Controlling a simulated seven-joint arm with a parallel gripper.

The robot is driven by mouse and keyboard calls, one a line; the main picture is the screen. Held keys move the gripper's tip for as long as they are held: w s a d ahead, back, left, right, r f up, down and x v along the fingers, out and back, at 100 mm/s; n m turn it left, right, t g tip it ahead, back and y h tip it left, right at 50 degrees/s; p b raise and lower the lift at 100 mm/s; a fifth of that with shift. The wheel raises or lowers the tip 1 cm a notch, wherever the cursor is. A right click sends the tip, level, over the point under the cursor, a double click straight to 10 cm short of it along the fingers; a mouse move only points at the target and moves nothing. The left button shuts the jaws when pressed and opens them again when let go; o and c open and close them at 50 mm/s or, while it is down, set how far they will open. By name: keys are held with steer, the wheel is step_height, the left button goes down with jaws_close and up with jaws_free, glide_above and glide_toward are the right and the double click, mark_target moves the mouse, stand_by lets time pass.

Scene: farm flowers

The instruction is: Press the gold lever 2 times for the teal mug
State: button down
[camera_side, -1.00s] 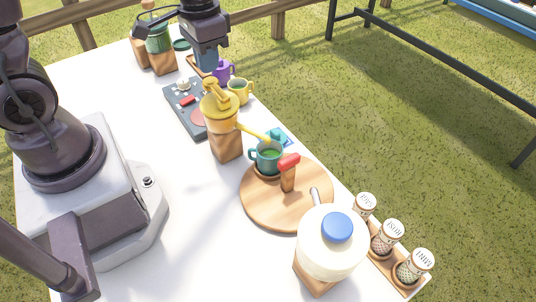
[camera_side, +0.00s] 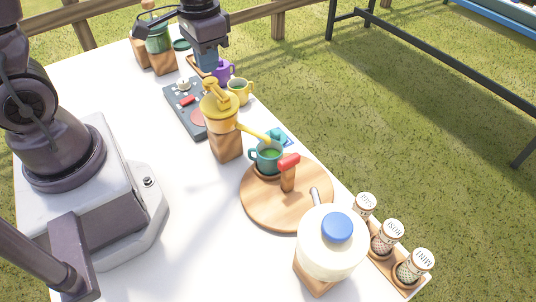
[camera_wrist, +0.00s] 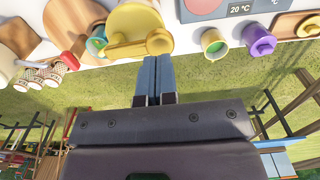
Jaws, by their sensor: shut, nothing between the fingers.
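The gold lever (camera_side: 214,92) sits on top of a yellow dispenser (camera_side: 220,114) on a wooden block. Its spout points toward the teal mug (camera_side: 265,159), which stands upright on the round wooden board and has green inside. My gripper (camera_side: 208,68) is shut and empty, behind the lever in the side view, with its tips partly hidden. In the wrist view the blue fingertips (camera_wrist: 154,66) are together just below the gold lever's rounded end (camera_wrist: 158,42). I cannot tell whether they touch it. The teal mug also shows in the wrist view (camera_wrist: 96,43).
A purple mug (camera_side: 224,70) and a yellow mug (camera_side: 239,91) stand close to my gripper. A dark control panel (camera_side: 184,106) lies left of the dispenser.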

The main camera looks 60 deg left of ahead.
mark_target(210, 80)
stand_by(0.4)
steer(key=shift+f, duration=1.8)
steer(key=shift+r, duration=1.85)
stand_by(0.4)
step_height(210, 80, up, 6)
stand_by(0.7)
